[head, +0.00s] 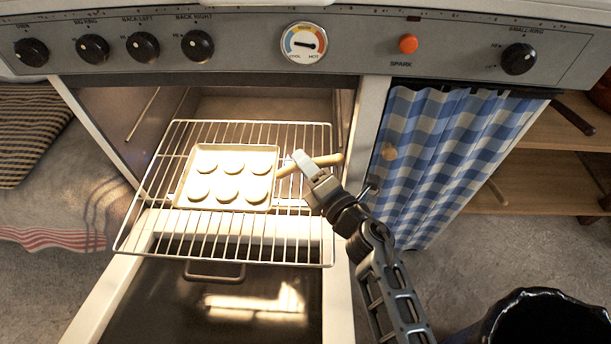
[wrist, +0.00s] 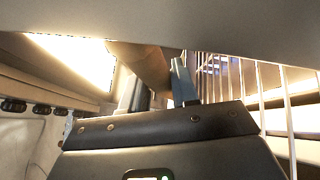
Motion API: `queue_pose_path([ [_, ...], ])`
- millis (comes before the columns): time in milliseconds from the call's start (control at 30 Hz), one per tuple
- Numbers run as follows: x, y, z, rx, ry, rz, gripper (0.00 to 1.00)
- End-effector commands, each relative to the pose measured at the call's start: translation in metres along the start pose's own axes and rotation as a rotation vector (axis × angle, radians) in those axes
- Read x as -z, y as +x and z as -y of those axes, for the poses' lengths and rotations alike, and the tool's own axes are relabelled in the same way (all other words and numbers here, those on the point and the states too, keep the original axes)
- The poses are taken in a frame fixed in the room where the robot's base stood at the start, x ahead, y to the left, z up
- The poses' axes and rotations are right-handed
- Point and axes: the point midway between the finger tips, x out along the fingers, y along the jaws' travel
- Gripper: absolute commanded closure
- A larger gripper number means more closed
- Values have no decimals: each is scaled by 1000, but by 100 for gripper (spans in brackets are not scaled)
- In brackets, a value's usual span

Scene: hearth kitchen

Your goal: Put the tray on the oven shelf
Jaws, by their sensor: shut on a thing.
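The light-coloured tray (head: 185,204) holds two rows of round pale dough pieces and lies level on or just above the wire oven shelf (head: 235,250). I cannot tell whether its underside touches the bars. The shelf sticks out of the open oven. The tray's wooden handle (head: 330,160) points right; it also shows in the wrist view (wrist: 142,65). My gripper (head: 302,163) is shut on this handle, at the right side of the shelf. A finger and the shelf bars (wrist: 245,75) show in the wrist view.
The oven door (head: 150,300) is dropped open below the shelf. A control panel with knobs (head: 197,45) runs above the opening. A blue checked curtain (head: 440,140) hangs at the right. A dark bucket (head: 550,320) stands at the lower right.

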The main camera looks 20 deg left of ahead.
Motion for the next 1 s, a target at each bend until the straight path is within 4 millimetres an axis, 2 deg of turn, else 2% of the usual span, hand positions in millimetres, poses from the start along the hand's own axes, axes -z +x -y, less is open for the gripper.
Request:
queue_pose_path([
  [233,10,-1,29,-2,1,0,100],
  [467,10,-1,29,-2,1,0,100],
  [500,10,-2,31,1,0,-1,70],
  [767,10,-2,30,0,0,0,45],
  [1000,10,-2,30,0,0,0,45],
])
